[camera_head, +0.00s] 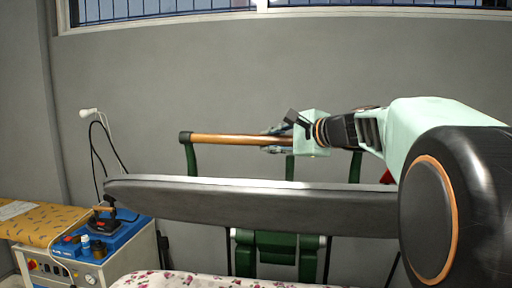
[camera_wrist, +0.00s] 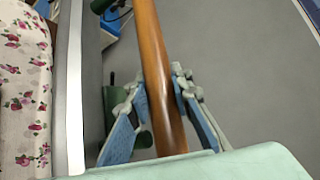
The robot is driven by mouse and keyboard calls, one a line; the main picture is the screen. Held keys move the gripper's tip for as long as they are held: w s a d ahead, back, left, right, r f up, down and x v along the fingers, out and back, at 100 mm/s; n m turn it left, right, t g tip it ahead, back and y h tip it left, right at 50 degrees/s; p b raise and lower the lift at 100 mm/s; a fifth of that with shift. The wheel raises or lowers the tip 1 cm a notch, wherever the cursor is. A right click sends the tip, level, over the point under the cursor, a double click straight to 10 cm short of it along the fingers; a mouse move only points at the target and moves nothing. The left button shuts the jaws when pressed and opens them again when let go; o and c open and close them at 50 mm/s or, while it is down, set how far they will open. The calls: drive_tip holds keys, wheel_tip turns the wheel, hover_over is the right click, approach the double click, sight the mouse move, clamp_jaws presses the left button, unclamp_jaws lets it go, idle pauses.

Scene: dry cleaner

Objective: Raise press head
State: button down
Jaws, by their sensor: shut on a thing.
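The press head (camera_head: 250,203) is a long dark grey slab with a pale top edge, lying roughly level across the head view. Its edge shows at the left of the wrist view (camera_wrist: 76,90). A wooden handle bar (camera_head: 225,139) on green brackets runs above and behind it. My gripper (camera_head: 272,140) is shut on this handle bar. In the wrist view the fingers (camera_wrist: 157,88) lie on both sides of the wooden bar (camera_wrist: 152,45). The flower-patterned lower board (camera_head: 190,281) shows below the press head, with a visible gap between them. My arm hides the press head's right end.
A blue-topped machine (camera_head: 95,262) with an iron (camera_head: 103,224) on it stands at the left, beside a yellow patterned board (camera_head: 38,222). Black cables hang from a wall socket (camera_head: 89,113). A grey wall stands behind. Grey floor (camera_wrist: 245,70) is clear at the right of the wrist view.

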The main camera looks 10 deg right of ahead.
drive_tip(key=shift+r, duration=0.2)
drive_tip(key=c, duration=1.7)
unclamp_jaws()
drive_tip(key=shift+c, duration=0.2)
drive_tip(key=shift+f, duration=0.1)
drive_tip(key=v, duration=0.7)
drive_tip(key=shift+s+d, duration=0.15)
drive_tip(key=shift+s, duration=0.1)
